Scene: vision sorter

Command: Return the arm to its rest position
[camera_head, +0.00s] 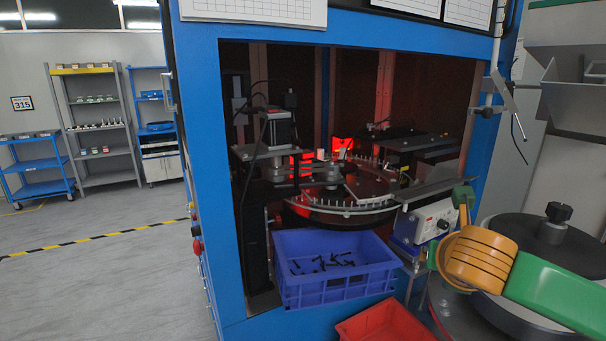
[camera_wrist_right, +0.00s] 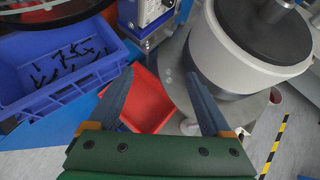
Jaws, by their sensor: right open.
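My right arm (camera_head: 545,285), green and orange, reaches in from the right of the head view. My right gripper (camera_wrist_right: 158,78) shows in the wrist view with its two grey-blue fingers spread apart and nothing between them. It hangs over the red bin (camera_wrist_right: 150,98), with the blue crate to its left. I cannot make out the right fingertips in the head view. My left gripper is not in view.
A blue crate (camera_head: 340,287) holding several small black parts stands before the sorter's turntable (camera_head: 340,208). The red bin (camera_head: 388,322) is in front of it. A round feeder (camera_head: 555,240) stands close at the right. Floor at left is clear.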

